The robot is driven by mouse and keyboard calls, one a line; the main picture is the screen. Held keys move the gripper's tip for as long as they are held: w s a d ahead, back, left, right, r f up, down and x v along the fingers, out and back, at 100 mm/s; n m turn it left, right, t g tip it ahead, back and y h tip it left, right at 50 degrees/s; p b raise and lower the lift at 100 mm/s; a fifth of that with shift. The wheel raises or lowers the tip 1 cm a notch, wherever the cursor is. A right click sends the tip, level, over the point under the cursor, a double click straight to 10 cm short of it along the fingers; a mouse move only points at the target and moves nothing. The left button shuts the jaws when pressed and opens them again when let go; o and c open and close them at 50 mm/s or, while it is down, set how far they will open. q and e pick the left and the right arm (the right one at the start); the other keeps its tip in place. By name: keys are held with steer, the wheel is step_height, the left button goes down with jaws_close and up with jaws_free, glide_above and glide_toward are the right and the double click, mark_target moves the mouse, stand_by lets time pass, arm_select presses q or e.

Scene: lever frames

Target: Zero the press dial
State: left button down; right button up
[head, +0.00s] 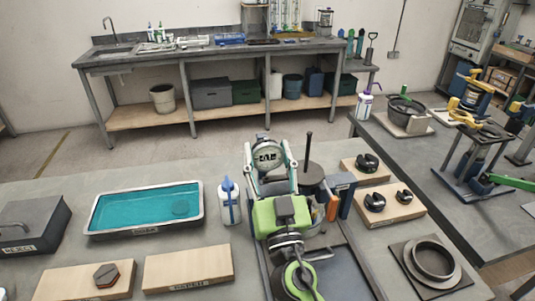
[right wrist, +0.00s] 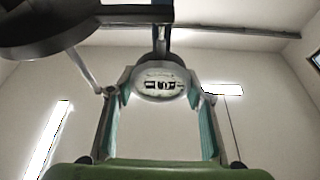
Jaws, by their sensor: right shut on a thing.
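The press dial (head: 267,155) is a round, pale-faced gauge with a grey rim and dark marks too small to read. It also shows in the right wrist view (right wrist: 160,84), straight ahead between the fingertips. My right gripper (head: 269,166), with a green body, is shut on the dial, one finger on each side of it. In the right wrist view the right gripper (right wrist: 160,96) has its pads at the dial's left and right edges. The gripper and arm hide much of the press below. My left gripper is in neither view.
A dark round press part (head: 310,174) with an upright rod stands just right of the dial. A blue-and-white bottle (head: 229,205) and a teal-filled tray (head: 143,209) are to the left. Wooden blocks with black rings (head: 392,208) stand to the right.

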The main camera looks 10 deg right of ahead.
steer(key=shift+n+y, duration=0.4)
steer(key=shift+n, duration=0.6)
steer(key=n+y+p, duration=0.1)
steer(key=n, duration=0.1)
steer(key=n+y+p, duration=0.1)
steer(key=n, duration=0.1)
steer(key=shift+r+n+y, duration=0.15)
steer(key=shift+n+y, duration=0.15)
steer(key=shift+y, duration=0.1)
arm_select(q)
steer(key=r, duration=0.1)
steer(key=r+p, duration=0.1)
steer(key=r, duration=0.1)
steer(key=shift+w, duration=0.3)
arm_select(e)
steer(key=shift+a+n+y, duration=0.1)
steer(key=shift+n+y, duration=0.2)
steer(key=shift+n, duration=0.4)
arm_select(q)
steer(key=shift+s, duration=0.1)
arm_select(e)
steer(key=o, duration=1.1)
steer(key=shift+w+f, duration=0.1)
steer(key=shift+f, duration=0.1)
steer(key=shift+o, duration=0.2)
